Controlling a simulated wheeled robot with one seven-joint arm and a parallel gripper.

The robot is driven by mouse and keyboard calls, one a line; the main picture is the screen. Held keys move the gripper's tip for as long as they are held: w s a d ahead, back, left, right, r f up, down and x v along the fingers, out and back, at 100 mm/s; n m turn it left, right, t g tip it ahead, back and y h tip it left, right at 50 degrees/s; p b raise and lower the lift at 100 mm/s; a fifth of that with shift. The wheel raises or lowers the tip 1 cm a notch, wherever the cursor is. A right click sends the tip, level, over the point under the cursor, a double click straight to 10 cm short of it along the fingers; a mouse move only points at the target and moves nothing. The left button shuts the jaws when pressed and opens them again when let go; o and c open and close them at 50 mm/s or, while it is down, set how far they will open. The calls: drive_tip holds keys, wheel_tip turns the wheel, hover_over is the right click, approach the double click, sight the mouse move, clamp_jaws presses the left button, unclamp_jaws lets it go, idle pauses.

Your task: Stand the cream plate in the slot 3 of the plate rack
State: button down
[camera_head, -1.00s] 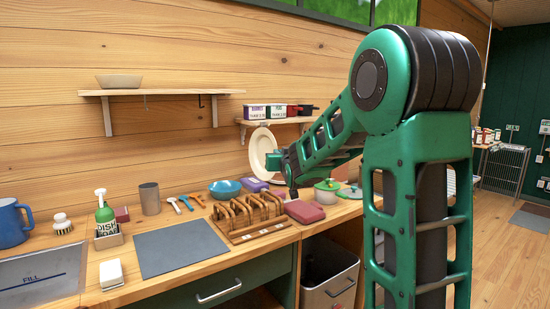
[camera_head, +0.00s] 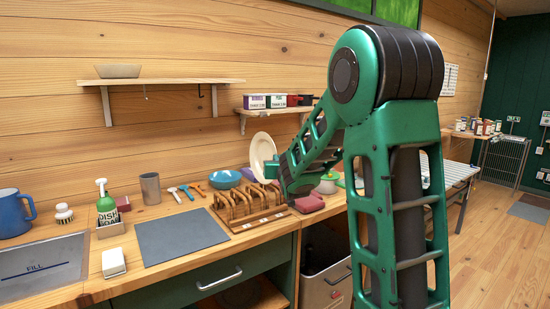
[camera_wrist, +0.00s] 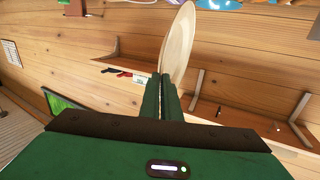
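The cream plate (camera_head: 262,150) is held on edge, nearly upright, above the back right part of the wooden plate rack (camera_head: 236,226). My gripper (camera_head: 277,164) is shut on the plate's edge from the right. The wrist view shows the plate (camera_wrist: 180,40) seen nearly edge-on, pinched between the two green fingers of my gripper (camera_wrist: 160,82). The rack stands on the counter with several upright wooden hoops. The plate appears clear of the rack. My arm hides part of the rack's right end, and I cannot read the slot marks.
A blue bowl (camera_head: 225,179) stands behind the rack, and a dark red block (camera_head: 309,204) lies right of it. A grey mat (camera_head: 182,236) lies to the left. A green-lidded pot (camera_head: 328,183) is at the right. A wall shelf (camera_head: 268,112) with small boxes hangs above.

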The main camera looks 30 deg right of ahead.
wheel_tip(320, 180, down, 8)
drive_tip(key=shift+f, duration=0.25)
idle(0.7)
drive_tip(key=c, duration=1.9)
unclamp_jaws()
drive_tip(key=shift+f, duration=0.1)
drive_tip(key=shift+a, duration=0.1)
drive_tip(key=v, duration=1)
drive_tip(key=shift+s+a, duration=0.15)
drive_tip(key=shift+s, duration=0.15)
